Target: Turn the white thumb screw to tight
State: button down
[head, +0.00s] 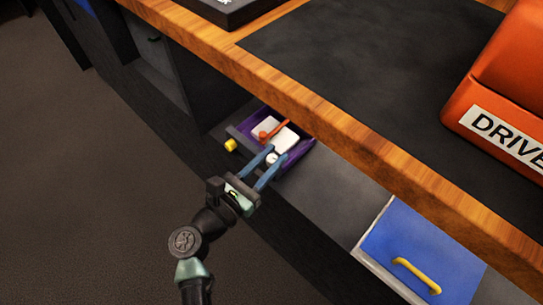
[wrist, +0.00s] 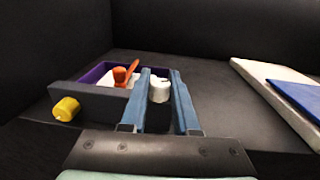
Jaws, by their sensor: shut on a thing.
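The white thumb screw (head: 272,158) is a small round white knob at the near edge of a white block (head: 283,137) in a purple-lined recess (head: 303,146). In the wrist view the thumb screw (wrist: 159,91) sits between my two blue fingers. My gripper (head: 277,153) reaches in from the front and is shut on the thumb screw; in the wrist view its fingers (wrist: 160,76) stand on either side of it. The far side of the screw is hidden, and no tight marking can be made out.
An orange lever (head: 275,130) with a round orange knob lies left of the screw. A yellow knob (head: 231,145) sticks out at the front left. A wooden counter edge (head: 320,120) overhangs the recess. A blue panel (head: 405,235) with a yellow handle is at the right.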

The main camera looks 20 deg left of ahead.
jog(key=m+h+b, duration=0.1)
jog(key=g+h+b, duration=0.1)
jog(key=m+h+b, duration=0.1)
jog(key=shift+w+a+f+m+h, duration=0.15)
jog(key=shift+a+f+m+h, duration=0.05)
jog(key=shift+a+m+h, duration=0.1)
jog(key=m+g+h+b, duration=0.2)
jog(key=b, duration=0.1)
jog(key=m+g+h+b, duration=0.2)
jog(key=h+b, duration=0.1)
jog(key=b, duration=0.1)
jog(key=shift+f, duration=0.2)
jog(key=m+g+h+b, duration=0.1)
jog(key=g+b, duration=0.1)
jog(key=b, duration=0.1)
jog(key=m+g+h+b, duration=0.2)
jog(key=b, duration=0.1)
jog(key=shift+d+r+g+b, duration=0.1)
jog(key=shift+d+g+b, duration=0.05)
jog(key=shift+g+b, duration=0.2)
jog(key=g+b, duration=0.1)
jog(key=m+g+b, duration=0.1)
jog(key=shift+d+r+m+h+b, duration=0.1)
jog(key=shift+r+m+h+b, duration=0.1)
jog(key=shift+m+h+b, duration=0.15)
jog(key=shift+d+r+g, duration=0.1)
jog(key=shift+r+g, duration=0.05)
jog(key=shift+g, duration=0.1)
